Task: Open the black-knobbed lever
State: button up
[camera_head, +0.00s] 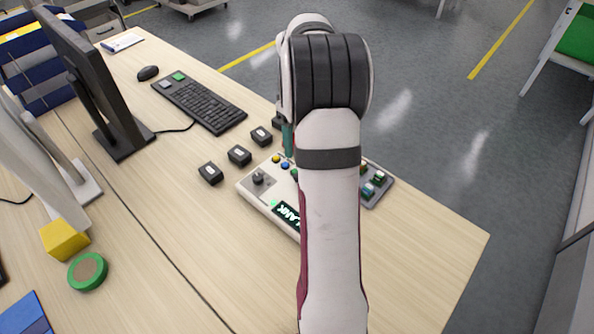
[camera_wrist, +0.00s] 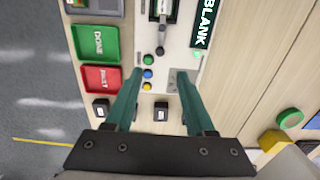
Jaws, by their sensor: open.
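A white control panel (camera_head: 249,190) lies on the wooden table, partly hidden by my arm in the head view. In the wrist view the panel (camera_wrist: 188,52) shows a slotted lever plate (camera_wrist: 152,12) at the top edge, with a dark rod and a black round knob (camera_wrist: 160,50) below it. The lever's base is cut off by the picture edge. My gripper (camera_wrist: 160,71) is open and empty, its two teal fingers spread below the knob and apart from it. One teal finger (camera_head: 288,140) shows in the head view.
Green, blue and yellow buttons (camera_wrist: 148,73) lie beside the left finger; a grey switch plate (camera_wrist: 178,78) is near the right. Green (camera_wrist: 96,43) and red (camera_wrist: 101,78) trays lie left. Small black boxes (camera_head: 239,155), a keyboard (camera_head: 203,103) and a monitor (camera_head: 85,75) stand around.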

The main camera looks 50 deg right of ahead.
notch_tip(320, 180, down, 11)
jog(key=shift+f, duration=0.1)
grip_shut()
dwell(0.3)
